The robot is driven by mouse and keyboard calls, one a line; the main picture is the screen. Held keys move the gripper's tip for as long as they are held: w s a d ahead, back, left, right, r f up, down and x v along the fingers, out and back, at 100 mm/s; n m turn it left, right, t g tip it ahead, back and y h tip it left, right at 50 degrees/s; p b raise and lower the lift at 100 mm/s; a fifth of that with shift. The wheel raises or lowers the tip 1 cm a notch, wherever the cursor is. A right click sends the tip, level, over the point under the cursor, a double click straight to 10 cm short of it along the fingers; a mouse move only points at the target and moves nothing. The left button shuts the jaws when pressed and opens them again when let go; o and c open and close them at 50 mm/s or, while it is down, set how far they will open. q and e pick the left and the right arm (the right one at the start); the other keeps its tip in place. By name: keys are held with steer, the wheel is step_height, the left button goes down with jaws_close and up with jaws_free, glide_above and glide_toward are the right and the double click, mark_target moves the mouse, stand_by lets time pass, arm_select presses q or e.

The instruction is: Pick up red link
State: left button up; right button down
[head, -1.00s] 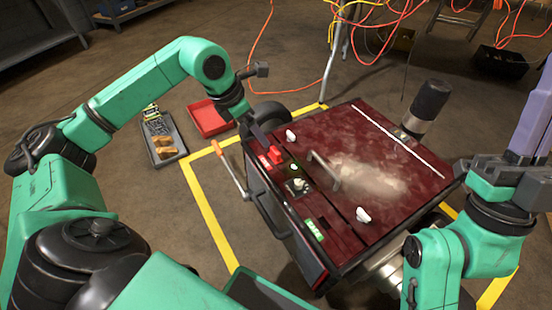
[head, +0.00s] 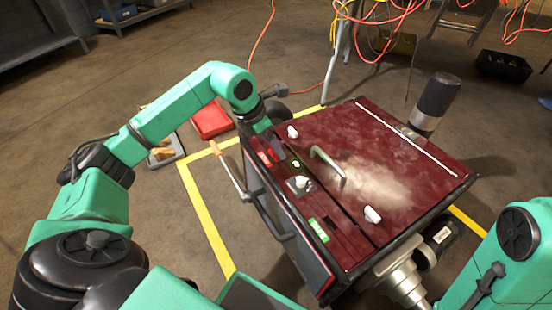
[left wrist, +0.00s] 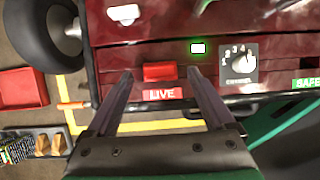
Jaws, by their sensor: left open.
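The red link (left wrist: 160,72) is a small red block on the dark red panel, just above the red LIVE label (left wrist: 162,94) in the left wrist view. My left gripper (left wrist: 157,76) is open, with one finger on each side of the link and a gap on both sides. Nothing is held. In the head view my left gripper (head: 262,135) is over the left edge of the dark red machine (head: 400,150), largely hidden by its own wrist. My right gripper is out of view; only part of its arm shows.
A numbered white knob (left wrist: 240,64), a green lit indicator (left wrist: 198,48) and a green SAFE label (head: 318,230) lie along the panel. A bent handle (head: 328,165) rises from the lid. A red tray (head: 210,120) and a grey tray (head: 165,152) stand on the floor.

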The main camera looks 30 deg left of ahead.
arm_select(q)
steer(key=shift+x, duration=1.1)
steer(key=shift+r, duration=0.1)
steer(key=shift+c, duration=0.3)
steer(key=c, duration=1.2)
